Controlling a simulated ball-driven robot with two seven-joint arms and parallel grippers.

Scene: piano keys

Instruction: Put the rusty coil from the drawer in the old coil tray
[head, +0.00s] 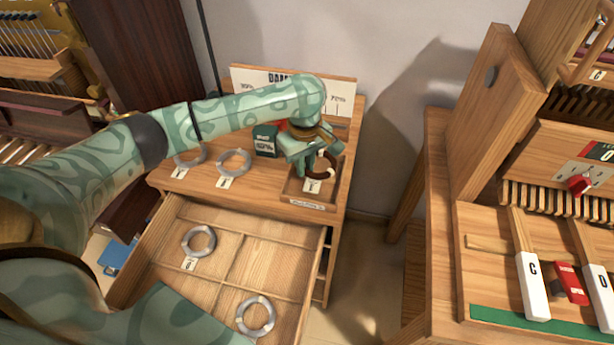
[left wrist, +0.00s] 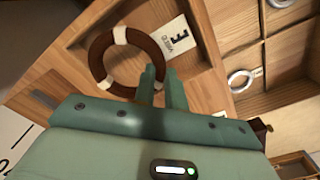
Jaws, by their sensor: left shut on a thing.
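My left gripper (head: 310,165) is shut on the rusty coil (head: 322,175), a dark brown ring with white bands. It holds the coil over the small wooden tray (head: 306,204) at the front right of the cabinet top. In the left wrist view the coil (left wrist: 98,65) is at the ends of the fingers (left wrist: 161,85), over a wooden surface with a white tag. I cannot tell whether the coil touches the tray floor. The drawer (head: 233,265) below is open. My right gripper is not in view.
Two grey coils with tags, one of them here (head: 234,163), lie left of the tray. A dark green box (head: 265,141) stands behind. Grey coils lie in the drawer, at the left (head: 198,243) and front right (head: 256,316). A wooden key bench (head: 440,200) stands to the right.

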